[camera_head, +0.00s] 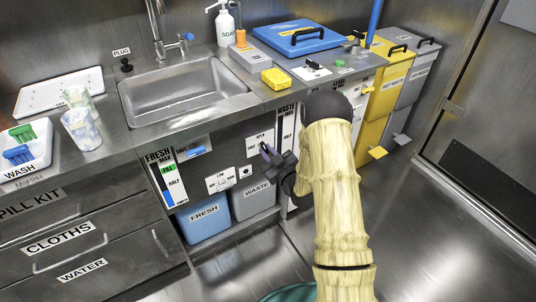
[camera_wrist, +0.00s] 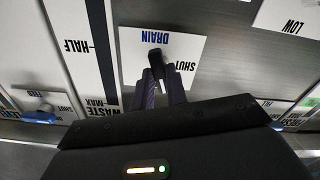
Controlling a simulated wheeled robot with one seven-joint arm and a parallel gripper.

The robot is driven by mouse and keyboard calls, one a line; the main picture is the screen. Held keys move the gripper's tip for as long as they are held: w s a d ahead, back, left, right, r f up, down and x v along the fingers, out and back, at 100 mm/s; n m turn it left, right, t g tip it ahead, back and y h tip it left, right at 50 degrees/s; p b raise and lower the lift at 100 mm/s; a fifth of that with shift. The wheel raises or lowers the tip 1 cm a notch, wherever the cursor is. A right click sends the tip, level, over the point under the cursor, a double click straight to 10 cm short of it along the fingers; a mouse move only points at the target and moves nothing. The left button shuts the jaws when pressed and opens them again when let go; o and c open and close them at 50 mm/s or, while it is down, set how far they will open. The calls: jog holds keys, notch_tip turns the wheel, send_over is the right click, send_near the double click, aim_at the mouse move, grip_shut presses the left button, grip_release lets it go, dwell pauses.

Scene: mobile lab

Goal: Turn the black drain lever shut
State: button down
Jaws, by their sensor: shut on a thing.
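The black drain lever (camera_wrist: 155,56) sits on a white label plate (camera_wrist: 131,52) on the cabinet front. In the wrist view the plate appears upside down, with the words DRAIN and SHUT readable. My gripper (camera_wrist: 158,80) is shut on the lever, its two dark purple fingers close on either side of its near part. In the head view my gripper (camera_head: 268,153) reaches the plate (camera_head: 257,143) below the counter edge. The lever is mostly hidden there, and I cannot tell exactly which way it points.
The steel sink (camera_head: 185,91) is above and left. A blue FRESH bin (camera_head: 204,222) and a grey WASTE bin (camera_head: 253,202) stand below. The WASTE gauge strip (camera_wrist: 88,60) is beside the plate. Yellow and grey bins (camera_head: 394,75) stand right; floor in front is clear.

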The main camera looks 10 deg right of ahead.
jog(key=n+b, duration=0.2)
jog(key=n, duration=0.1)
jog(key=n+b, duration=0.2)
jog(key=n, duration=0.2)
jog(key=shift+a+f, duration=0.1)
jog(key=shift+f, duration=0.1)
jog(key=n+b, duration=0.2)
jog(key=n, duration=0.2)
jog(key=shift+n+b, duration=1.15)
jog(key=shift+n, duration=0.45)
jog(key=shift+r, duration=0.1)
jog(key=c, duration=1.4)
grip_release()
jog(key=shift+s, duration=0.1)
